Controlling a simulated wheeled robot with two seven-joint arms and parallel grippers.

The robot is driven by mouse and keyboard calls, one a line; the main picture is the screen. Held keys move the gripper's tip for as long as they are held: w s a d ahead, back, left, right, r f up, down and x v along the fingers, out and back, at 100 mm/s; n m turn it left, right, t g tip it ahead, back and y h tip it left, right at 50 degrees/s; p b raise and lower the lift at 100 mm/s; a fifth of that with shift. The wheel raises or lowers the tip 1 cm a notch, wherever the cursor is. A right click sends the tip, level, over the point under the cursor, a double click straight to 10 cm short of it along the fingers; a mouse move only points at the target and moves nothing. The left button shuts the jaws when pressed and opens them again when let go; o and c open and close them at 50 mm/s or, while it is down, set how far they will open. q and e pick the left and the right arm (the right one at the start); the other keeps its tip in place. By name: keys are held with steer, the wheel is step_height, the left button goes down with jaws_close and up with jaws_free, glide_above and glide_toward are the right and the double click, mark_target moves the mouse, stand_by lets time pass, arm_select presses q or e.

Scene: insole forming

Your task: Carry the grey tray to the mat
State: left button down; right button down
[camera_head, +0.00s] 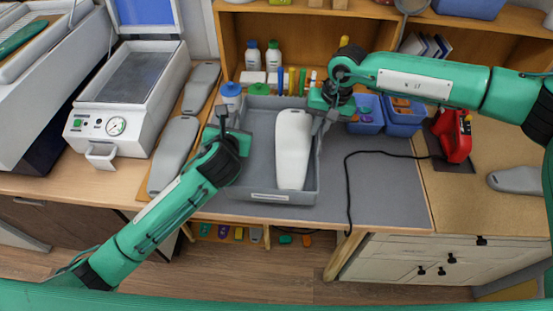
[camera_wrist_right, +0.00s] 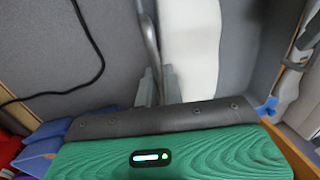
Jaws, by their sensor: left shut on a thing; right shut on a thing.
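The grey tray (camera_head: 255,189) sits on or just above the grey mat (camera_head: 385,190) in the head view; I cannot tell if it touches. A white foot-shaped form (camera_head: 293,150) lies inside the tray, and it also shows in the right wrist view (camera_wrist_right: 192,45). My left gripper (camera_head: 224,130) is shut on the tray's left wall. My right gripper (camera_head: 322,122) is shut on the tray's right wall. In the right wrist view the right fingers (camera_wrist_right: 153,88) straddle the tray wall (camera_wrist_right: 148,35). Part of the left wall is hidden by my left gripper.
A press machine with a gauge (camera_head: 130,90) stands at the left. Grey insole shapes (camera_head: 173,153) lie beside the tray. Blue bins (camera_head: 404,116), a red tool (camera_head: 453,136) and a black cable (camera_head: 348,185) are at the right. Bottles (camera_head: 273,57) stand behind. The mat's right part is mostly clear.

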steer(key=shift+w+d, duration=0.1)
arm_select(q)
steer(key=shift+f, duration=0.15)
arm_select(e)
steer(key=shift+f, duration=0.15)
